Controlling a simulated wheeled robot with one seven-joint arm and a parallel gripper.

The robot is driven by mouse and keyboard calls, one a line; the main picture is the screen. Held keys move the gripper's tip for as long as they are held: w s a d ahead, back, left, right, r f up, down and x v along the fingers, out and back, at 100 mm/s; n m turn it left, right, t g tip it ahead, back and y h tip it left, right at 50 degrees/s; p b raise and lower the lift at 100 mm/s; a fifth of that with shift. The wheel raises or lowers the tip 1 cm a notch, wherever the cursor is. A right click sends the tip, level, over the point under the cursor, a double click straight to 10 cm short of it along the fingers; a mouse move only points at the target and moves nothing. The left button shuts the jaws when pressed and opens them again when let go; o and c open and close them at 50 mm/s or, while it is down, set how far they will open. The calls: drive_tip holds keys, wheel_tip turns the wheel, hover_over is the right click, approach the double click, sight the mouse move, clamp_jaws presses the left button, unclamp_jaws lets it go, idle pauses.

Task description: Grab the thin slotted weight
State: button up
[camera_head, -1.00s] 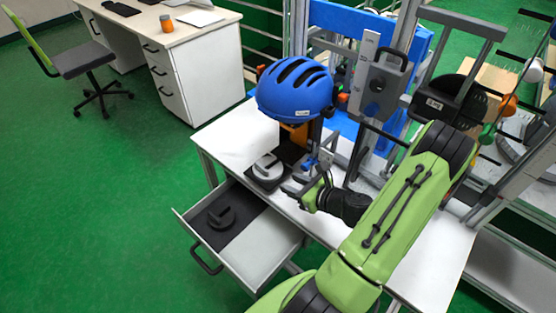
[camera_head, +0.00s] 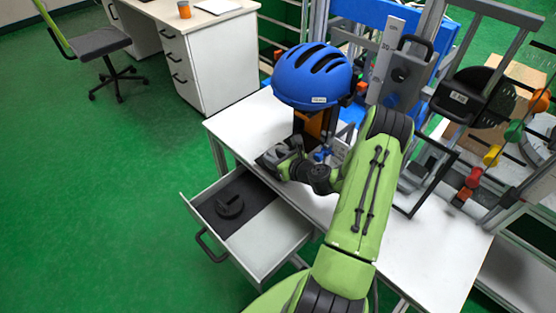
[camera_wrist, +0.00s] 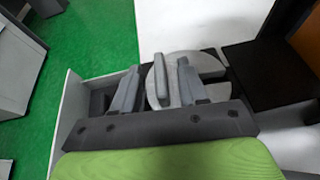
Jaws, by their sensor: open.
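A light grey slotted weight (camera_wrist: 207,63) with a raised grey handle (camera_wrist: 160,80) lies on a black base on the white table in the wrist view. My gripper (camera_wrist: 155,68) is open above it, its fingers on either side of the handle with visible gaps. In the head view my gripper (camera_head: 270,160) hides this weight. A dark slotted weight (camera_head: 230,206) lies on the dark liner in the open drawer. I cannot tell from thickness which weight is the thin one.
The open drawer (camera_head: 262,247) juts out below the table (camera_head: 240,126). A blue helmet (camera_head: 312,76) on the drop tower stands close behind my gripper. A black plate (camera_wrist: 265,72) lies right of the weight. The table's left end is clear.

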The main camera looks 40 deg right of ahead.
clamp_jaws()
idle(1.4)
